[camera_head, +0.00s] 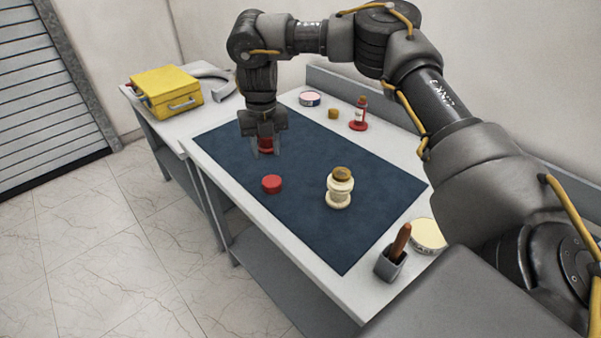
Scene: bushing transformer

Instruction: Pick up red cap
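A short round red cap (272,185) lies on the dark blue mat (225,157), left of the middle of the mat. My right gripper (266,148) points down over the mat's far left part, above and behind this cap in the picture. Its two fingers are spread apart. Another red piece (265,144) shows between the fingers; I cannot tell whether it stands on the mat or touches them. A cream ribbed bushing with a brown top (340,190) stands upright on the mat, right of the red cap. My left gripper is out of view.
Along the back of the white table stand a round tin (310,99), a small brown piece (333,114) and a red bottle on a base (359,114). A grey holder with a brown handle (391,263) and a cream tin (428,235) are front right. A yellow toolbox (167,92) is left.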

